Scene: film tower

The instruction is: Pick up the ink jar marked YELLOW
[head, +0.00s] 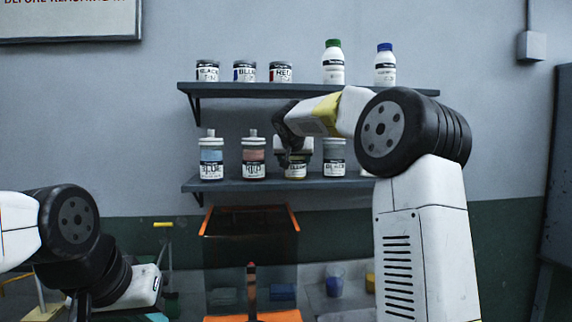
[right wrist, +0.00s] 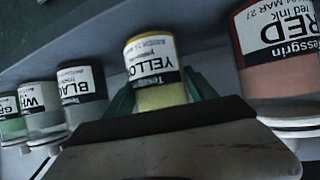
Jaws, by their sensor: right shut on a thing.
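The ink jar marked YELLOW (right wrist: 157,72) has a yellow band and a white label that appears upside down in the right wrist view. My right gripper's green fingers (right wrist: 162,92) lie on either side of it, shut on it. In the head view the jar (head: 296,171) stands upright at the lower shelf, between the RED and BLACK jars. There my right gripper (head: 296,155) covers its top from above. I cannot tell whether the jar still touches the shelf. My left arm shows at the lower left of the head view; its gripper is not seen.
The lower shelf (head: 240,185) also holds the BLUE jar (head: 211,160), RED jar (head: 253,160) and BLACK jar (head: 335,158). WHITE (right wrist: 42,110) and GREEN (right wrist: 11,128) jars show in the wrist view. The upper shelf (head: 225,90), with cans and bottles, hangs above. An orange-framed box (head: 250,221) stands below.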

